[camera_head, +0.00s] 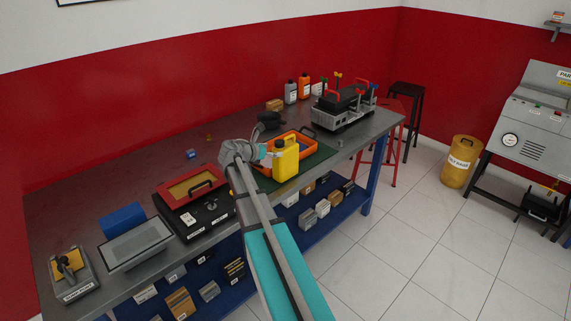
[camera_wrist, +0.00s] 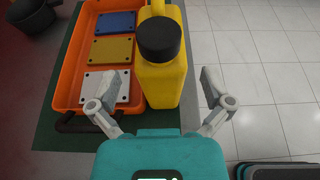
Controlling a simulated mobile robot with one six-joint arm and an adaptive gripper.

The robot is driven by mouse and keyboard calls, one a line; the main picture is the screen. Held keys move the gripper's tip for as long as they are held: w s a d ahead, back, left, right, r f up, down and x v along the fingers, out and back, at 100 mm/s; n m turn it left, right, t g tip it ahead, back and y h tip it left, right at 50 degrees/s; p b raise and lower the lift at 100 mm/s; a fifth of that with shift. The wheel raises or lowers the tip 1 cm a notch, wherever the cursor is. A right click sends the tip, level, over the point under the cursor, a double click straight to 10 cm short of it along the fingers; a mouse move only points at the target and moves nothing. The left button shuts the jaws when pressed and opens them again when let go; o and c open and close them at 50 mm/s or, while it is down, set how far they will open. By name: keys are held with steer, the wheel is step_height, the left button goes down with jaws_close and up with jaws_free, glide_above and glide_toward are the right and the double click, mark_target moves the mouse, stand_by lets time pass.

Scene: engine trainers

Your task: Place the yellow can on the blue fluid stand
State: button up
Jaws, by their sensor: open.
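The yellow can (camera_head: 285,158) with a black cap stands upright at the table's front edge, on a dark green mat and beside an orange tray. In the wrist view the can (camera_wrist: 163,84) is between the spread fingers of my gripper (camera_wrist: 160,82), with gaps on both sides. In the head view my gripper (camera_head: 262,153) is just left of the can. It is open and holds nothing. A blue block-like thing (camera_head: 122,217) stands at the left of the table behind a grey panel; I cannot tell whether it is the blue fluid stand.
The orange tray (camera_wrist: 66,60) holds blue, yellow and white plates, close left of the can. A red-and-black case (camera_head: 190,200) lies left of my arm. An engine model (camera_head: 343,108) and bottles (camera_head: 304,86) stand at the back right. Tiled floor lies right of the table.

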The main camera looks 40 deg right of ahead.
mark_target(283, 148)
steer(key=shift+d, duration=0.15)
steer(key=shift+b+x, duration=0.75)
steer(key=shift+x, duration=1.75)
steer(key=shift+r, duration=0.15)
steer(key=c, duration=1.1)
steer(key=shift+r+p, duration=0.2)
steer(key=shift+p, duration=0.1)
steer(key=shift+c, duration=0.2)
